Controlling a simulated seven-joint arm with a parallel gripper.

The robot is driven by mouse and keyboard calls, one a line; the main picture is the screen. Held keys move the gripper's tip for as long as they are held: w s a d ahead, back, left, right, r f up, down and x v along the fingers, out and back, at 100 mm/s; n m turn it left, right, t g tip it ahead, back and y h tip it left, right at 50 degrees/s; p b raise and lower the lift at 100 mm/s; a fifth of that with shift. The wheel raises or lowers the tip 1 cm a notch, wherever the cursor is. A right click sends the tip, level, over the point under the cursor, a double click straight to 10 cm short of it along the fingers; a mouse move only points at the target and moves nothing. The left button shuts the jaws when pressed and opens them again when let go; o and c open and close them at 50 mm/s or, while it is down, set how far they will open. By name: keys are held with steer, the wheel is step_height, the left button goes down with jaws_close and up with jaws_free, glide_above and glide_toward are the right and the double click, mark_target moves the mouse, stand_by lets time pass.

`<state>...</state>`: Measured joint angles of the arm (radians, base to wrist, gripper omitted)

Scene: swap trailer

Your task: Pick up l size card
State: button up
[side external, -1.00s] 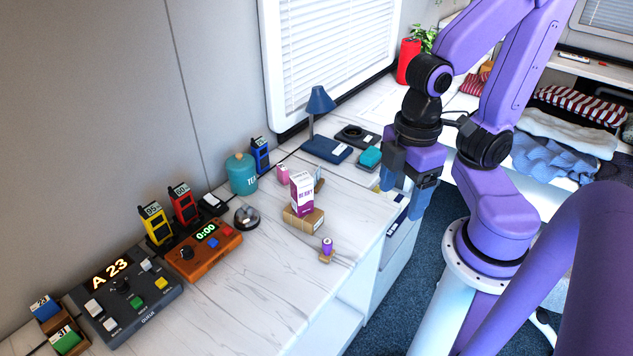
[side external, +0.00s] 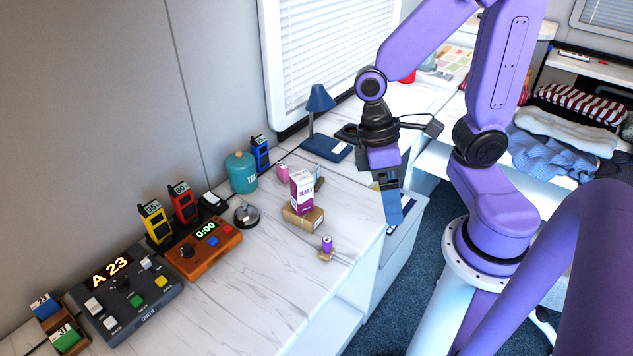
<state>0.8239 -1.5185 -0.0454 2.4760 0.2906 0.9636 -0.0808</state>
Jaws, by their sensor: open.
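No card with a readable L marking shows. Small blue and white card-like pieces (side external: 402,228) are by the counter's right edge, partly behind my gripper, their print too small to read. A blue card (side external: 43,306) and a green card (side external: 65,338) stand in small wooden holders at the lower left, with numbers on them.
Near my gripper on the marble counter (side external: 260,300) are a purple and white carton (side external: 302,190) on a brown box (side external: 304,218), a small purple cylinder (side external: 327,244) and a blue lamp (side external: 320,98). A teal canister (side external: 241,173) stands further left. The front counter is clear.

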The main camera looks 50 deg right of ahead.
steer(key=w+d+f+m+t+y, duration=0.2)
steer(key=w+d+f+m+y, duration=0.15)
steer(key=w+m+y, duration=0.55)
steer(key=w+d+f+m+t+y, duration=0.35)
steer(key=w+m, duration=0.25)
steer(key=m, duration=0.7)
steer(key=d+f+m+t+h, duration=0.3)
steer(key=d+m, duration=0.2)
steer(key=m, duration=0.1)
steer(key=d+f+m+t+h, duration=0.3)
steer(key=d+f+m+t, duration=0.1)
steer(key=d+m, duration=0.1)
steer(key=d+f+m+t+h, duration=0.3)
steer(key=d+f+m+t, duration=0.1)
steer(key=d+m, duration=0.2)
steer(key=shift+w+d+m+t, duration=0.25)
steer(key=shift+d+m, duration=0.05)
steer(key=shift+d, duration=0.3)
steer(key=shift+w+f+h, duration=0.1)
steer(key=shift+f+h, duration=0.05)
steer(key=shift+h, duration=0.2)
glide_toward(317, 176)
steer(key=x, duration=0.4)
steer(key=shift+f, duration=0.25)
steer(key=shift+x, duration=3)
steer(key=shift+r, duration=0.2)
steer(key=c, duration=1)
